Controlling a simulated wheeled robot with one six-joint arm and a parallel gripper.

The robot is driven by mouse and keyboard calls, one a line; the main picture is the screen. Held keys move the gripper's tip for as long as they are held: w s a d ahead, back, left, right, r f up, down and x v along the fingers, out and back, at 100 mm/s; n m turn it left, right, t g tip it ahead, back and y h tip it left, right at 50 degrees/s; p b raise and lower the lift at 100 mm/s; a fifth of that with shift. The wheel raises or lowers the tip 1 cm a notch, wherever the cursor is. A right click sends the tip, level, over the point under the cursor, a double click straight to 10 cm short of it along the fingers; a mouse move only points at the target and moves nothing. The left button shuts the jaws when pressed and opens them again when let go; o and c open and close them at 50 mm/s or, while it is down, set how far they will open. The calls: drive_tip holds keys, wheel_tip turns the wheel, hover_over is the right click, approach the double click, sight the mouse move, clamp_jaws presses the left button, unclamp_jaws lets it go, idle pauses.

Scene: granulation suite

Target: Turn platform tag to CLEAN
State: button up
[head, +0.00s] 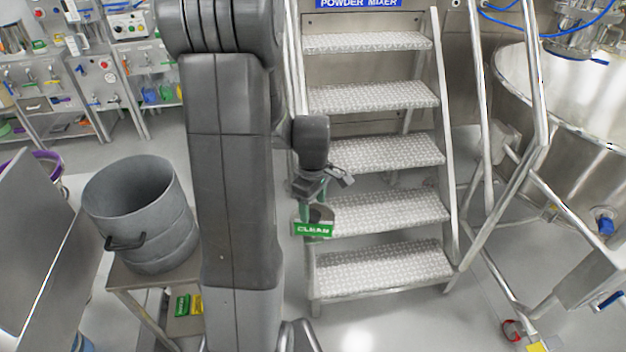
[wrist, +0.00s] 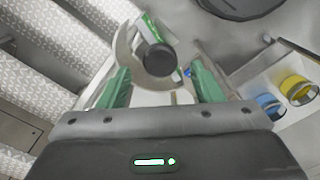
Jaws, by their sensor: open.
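The platform tag (head: 313,230) is a small green plate reading CLEAN, at the left rail of the stepped platform (head: 375,153) in the head view. In the wrist view a thin green edge, probably the tag (wrist: 152,24), shows beyond a dark round knob (wrist: 156,59) with a pale curved piece around it.
A grey metal drum (head: 142,215) with a black handle stands on a low stand at left. Green and yellow plates (head: 188,304) are below it. A large steel vessel (head: 570,90) with railings is at right. Open floor (head: 385,315) lies before the steps.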

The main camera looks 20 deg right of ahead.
wheel_tip(320, 180, up, 12)
drive_tip(key=shift+f, duration=0.25)
